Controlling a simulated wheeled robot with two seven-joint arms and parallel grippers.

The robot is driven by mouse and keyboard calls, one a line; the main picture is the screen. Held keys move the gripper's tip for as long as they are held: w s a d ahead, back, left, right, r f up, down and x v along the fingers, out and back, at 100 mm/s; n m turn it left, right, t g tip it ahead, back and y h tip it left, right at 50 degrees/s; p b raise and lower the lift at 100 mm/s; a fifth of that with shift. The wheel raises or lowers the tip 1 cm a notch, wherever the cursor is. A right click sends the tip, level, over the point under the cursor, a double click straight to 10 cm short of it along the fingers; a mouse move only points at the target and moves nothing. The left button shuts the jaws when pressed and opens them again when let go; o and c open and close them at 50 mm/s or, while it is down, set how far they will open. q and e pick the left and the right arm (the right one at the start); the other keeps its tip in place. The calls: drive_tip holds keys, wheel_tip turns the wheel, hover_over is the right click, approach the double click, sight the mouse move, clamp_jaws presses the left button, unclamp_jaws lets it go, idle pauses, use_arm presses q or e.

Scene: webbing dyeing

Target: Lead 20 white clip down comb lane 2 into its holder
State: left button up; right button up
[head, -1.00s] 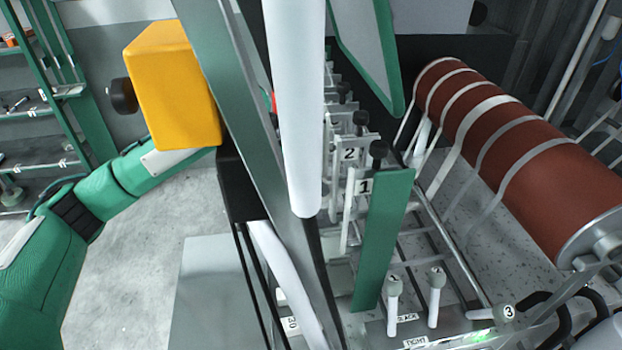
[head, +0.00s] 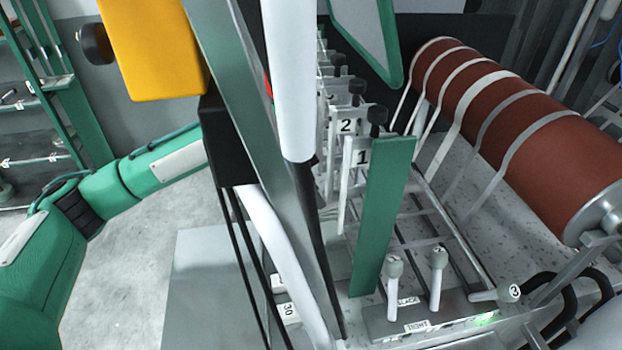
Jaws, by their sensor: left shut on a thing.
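My left arm (head: 165,165) comes in from the left and passes behind the black housing and metal post. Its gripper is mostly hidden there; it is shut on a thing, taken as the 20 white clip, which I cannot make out. White webbing (head: 285,255) runs down beside the post. The comb's upright plates stand right of the post, with plate 1 (head: 362,157) nearest and plate 2 (head: 346,125) behind it. A green plate (head: 382,215) covers part of the lanes. The holder cannot be told apart. My right gripper is not in view.
A white cylinder (head: 290,80) and the slanted post (head: 245,120) block the middle. A yellow box (head: 155,45) is at upper left. A brown roller (head: 530,140) with white bands is at right. Levers (head: 437,275) stand at the front. The floor (head: 110,270) is clear.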

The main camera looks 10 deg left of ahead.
use_arm(q)
drive_tip(key=shift+d+f+m+t+y+p, duration=0.25)
drive_tip(key=shift+f+y, duration=0.45)
drive_tip(key=shift+f, duration=0.4)
drive_tip(key=shift+d+f+m+t+y+p, duration=0.15)
drive_tip(key=shift+d+f+y+p, duration=0.15)
drive_tip(key=shift+f+y, duration=0.6)
drive_tip(key=shift+a+f, duration=0.1)
drive_tip(key=shift+f, duration=2.3)
drive_tip(key=o, duration=1.1)
drive_tip(key=shift+c, duration=0.2)
drive_tip(key=shift+r, duration=0.1)
